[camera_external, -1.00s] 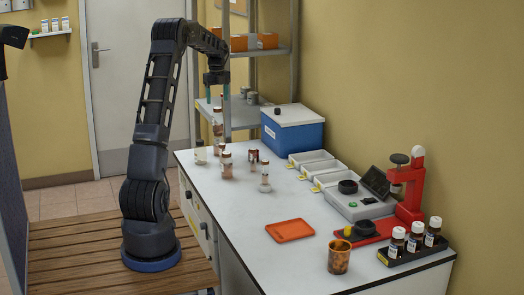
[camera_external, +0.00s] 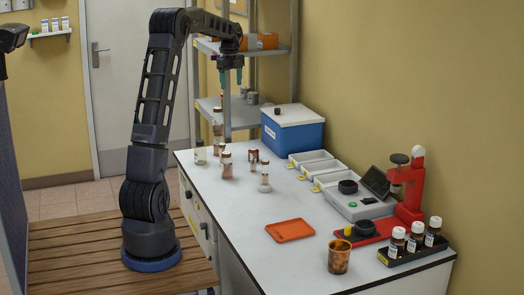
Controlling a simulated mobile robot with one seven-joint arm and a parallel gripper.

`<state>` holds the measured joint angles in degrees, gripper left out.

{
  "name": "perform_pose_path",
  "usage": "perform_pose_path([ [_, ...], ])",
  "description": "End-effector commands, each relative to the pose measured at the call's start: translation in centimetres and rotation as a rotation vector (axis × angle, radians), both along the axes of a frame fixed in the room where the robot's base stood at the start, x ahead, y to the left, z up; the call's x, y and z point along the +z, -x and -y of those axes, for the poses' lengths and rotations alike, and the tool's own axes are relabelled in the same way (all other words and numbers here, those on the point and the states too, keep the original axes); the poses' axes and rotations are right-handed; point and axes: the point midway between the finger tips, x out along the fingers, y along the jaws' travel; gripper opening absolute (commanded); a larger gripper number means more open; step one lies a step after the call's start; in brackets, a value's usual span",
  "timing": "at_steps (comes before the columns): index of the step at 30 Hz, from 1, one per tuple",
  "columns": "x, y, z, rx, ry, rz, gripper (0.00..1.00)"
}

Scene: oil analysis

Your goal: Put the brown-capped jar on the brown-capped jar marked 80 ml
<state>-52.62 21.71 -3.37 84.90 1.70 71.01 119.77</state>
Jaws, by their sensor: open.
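My gripper (camera_external: 230,77) is open and empty, high above the far end of the white bench with its fingers pointing down. Below it and slightly left, a brown-capped jar (camera_external: 217,119) appears to stand upright on top of another jar (camera_external: 217,143), as a tall stack. Nearby stand a brown-capped jar (camera_external: 226,165), a dark reddish jar (camera_external: 253,160), a clear jar with a brownish cap (camera_external: 265,178) and a short pale jar (camera_external: 200,153). The volume marks are too small to read, so I cannot tell which jar is the 80 ml one.
A blue box with a white lid (camera_external: 292,132) stands right of the jars, before a metal shelf (camera_external: 228,103). White trays (camera_external: 312,160), a red instrument (camera_external: 410,190), an orange tray (camera_external: 290,231), an amber cup (camera_external: 339,258) and a bottle rack (camera_external: 412,255) occupy the right and front.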

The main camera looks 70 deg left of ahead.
Motion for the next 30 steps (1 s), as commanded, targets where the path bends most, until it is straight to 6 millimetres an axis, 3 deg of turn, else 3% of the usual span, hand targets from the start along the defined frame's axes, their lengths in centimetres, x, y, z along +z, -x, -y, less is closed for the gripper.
perform_pose_path([
  [1,1.3,-0.7,3.0,0.027,-0.010,0.010,0.66],
  [7,4.4,-1.8,12.8,0.180,-0.034,0.054,0.66],
  [14,6.8,-0.8,23.7,0.355,-0.040,0.117,0.66],
  [21,7.8,2.4,34.0,0.537,-0.019,0.189,0.66],
  [30,7.1,8.6,44.6,0.764,0.048,0.275,0.66],
])
